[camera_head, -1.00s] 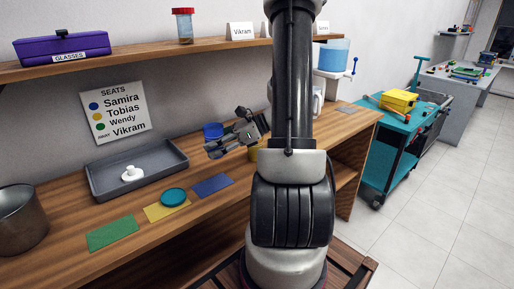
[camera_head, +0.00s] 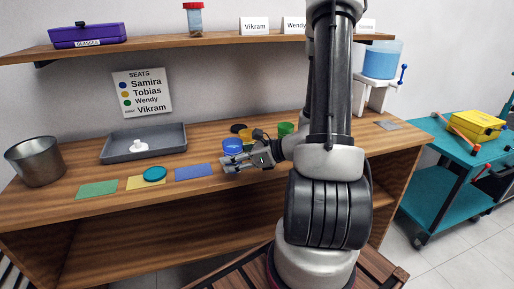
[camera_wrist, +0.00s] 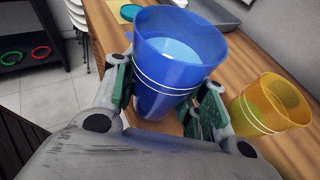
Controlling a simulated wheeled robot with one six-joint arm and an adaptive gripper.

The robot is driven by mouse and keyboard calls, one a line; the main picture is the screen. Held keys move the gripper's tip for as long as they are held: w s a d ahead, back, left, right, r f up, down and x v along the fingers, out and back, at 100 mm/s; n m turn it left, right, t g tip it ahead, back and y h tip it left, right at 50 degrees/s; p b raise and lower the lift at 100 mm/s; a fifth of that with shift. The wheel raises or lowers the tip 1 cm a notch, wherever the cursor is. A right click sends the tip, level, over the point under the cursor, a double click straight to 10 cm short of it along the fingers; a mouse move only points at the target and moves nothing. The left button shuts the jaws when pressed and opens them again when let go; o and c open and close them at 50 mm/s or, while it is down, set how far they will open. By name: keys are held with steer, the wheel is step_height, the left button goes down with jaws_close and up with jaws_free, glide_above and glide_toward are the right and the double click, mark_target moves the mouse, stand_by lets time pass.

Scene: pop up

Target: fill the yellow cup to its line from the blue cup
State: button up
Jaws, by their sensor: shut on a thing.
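The blue cup (camera_wrist: 182,55) is in my gripper (camera_wrist: 165,105), which is shut on it. The cup stands roughly upright in the wrist view and holds light blue liquid; two white lines ring it. The blue cup also shows in the head view (camera_head: 233,146), just behind my gripper (camera_head: 236,163). The yellow cup (camera_wrist: 272,104) stands on the counter to the right of the blue cup, apart from it. It has a white line low on its side, and I see no liquid in it. In the head view the yellow cup (camera_head: 246,135) is partly hidden by my arm.
A green cup (camera_head: 286,129) and a dark disc (camera_head: 239,128) are near the yellow cup. A grey tray (camera_head: 110,153), metal bucket (camera_head: 35,160), coloured mats (camera_head: 97,189) and teal lid (camera_head: 155,174) lie to the left. A blue-tank dispenser (camera_head: 382,60) stands at the right. A shelf (camera_head: 150,45) runs above.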

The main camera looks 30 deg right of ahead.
steer(key=shift+s+d+f, duration=0.1)
steer(key=shift+d+f, duration=0.05)
steer(key=shift+d, duration=0.2)
steer(key=shift+w, duration=0.2)
steer(key=d+r+m+y, duration=0.1)
steer(key=w+d+r+m+g+y, duration=0.1)
steer(key=m, duration=0.1)
steer(key=shift+w+m+g, duration=0.25)
steer(key=shift+m+g, duration=0.05)
steer(key=r, duration=0.1)
steer(key=r+m+y, duration=0.1)
steer(key=r, duration=0.1)
steer(key=r+m, duration=0.1)
steer(key=shift+w+d+r+g+y, duration=0.25)
steer(key=shift+w+d+g+y, duration=0.05)
steer(key=shift+d, duration=0.05)
steer(key=shift+r+m, duration=0.2)
steer(key=shift+m, duration=0.1)
stand_by(3.1)
stand_by(2.7)
